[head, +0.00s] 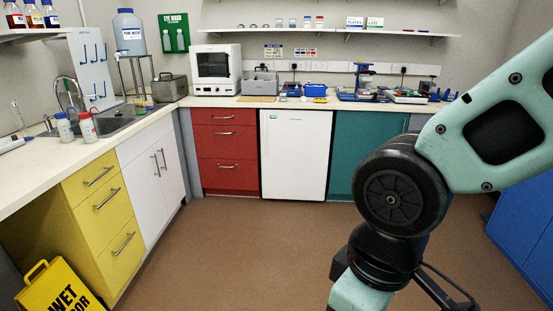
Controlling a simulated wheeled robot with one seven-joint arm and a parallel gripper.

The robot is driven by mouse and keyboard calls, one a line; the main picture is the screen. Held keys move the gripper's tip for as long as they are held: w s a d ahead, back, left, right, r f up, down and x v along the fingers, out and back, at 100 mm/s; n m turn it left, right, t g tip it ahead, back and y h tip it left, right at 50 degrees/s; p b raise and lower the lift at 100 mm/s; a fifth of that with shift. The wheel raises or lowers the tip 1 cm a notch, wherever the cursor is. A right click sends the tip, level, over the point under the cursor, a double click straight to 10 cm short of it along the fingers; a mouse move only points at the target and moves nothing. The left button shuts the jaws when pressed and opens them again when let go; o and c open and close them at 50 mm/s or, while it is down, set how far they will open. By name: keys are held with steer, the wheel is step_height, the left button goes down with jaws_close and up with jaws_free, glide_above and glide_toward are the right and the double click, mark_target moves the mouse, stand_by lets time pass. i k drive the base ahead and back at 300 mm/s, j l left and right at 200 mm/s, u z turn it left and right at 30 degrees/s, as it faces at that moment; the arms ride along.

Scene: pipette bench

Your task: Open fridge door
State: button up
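The fridge (295,155) is a white under-counter unit below the back worktop, between red drawers and a teal cupboard. Its white front door is shut, with a small green label at the top left. I cannot make out a handle on it. My arm crosses the right side of the head view in front of the teal cupboard, apart from the fridge. My gripper is out of the picture, below or beyond the frame.
Red drawers (225,150) stand left of the fridge and a teal cupboard (350,155) right of it. Yellow drawers (105,215) and a wet floor sign (60,288) are at left. Blue cabinets (525,235) are at right. The brown floor (240,250) before the fridge is clear.

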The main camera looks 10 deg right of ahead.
mark_target(295, 143)
steer(key=z, duration=0.2)
steer(key=i+j, duration=0.35)
steer(key=i, duration=0.3)
steer(key=i+j+z, duration=0.1)
steer(key=i+j, duration=0.25)
steer(key=i, duration=0.3)
steer(key=i+j, duration=0.45)
steer(key=i, duration=0.2)
steer(key=i+j+z, duration=0.1)
steer(key=i+j, duration=0.3)
steer(key=i, duration=0.25)
steer(key=i+j, duration=0.45)
steer(key=i, duration=0.15)
steer(key=i+z, duration=0.05)
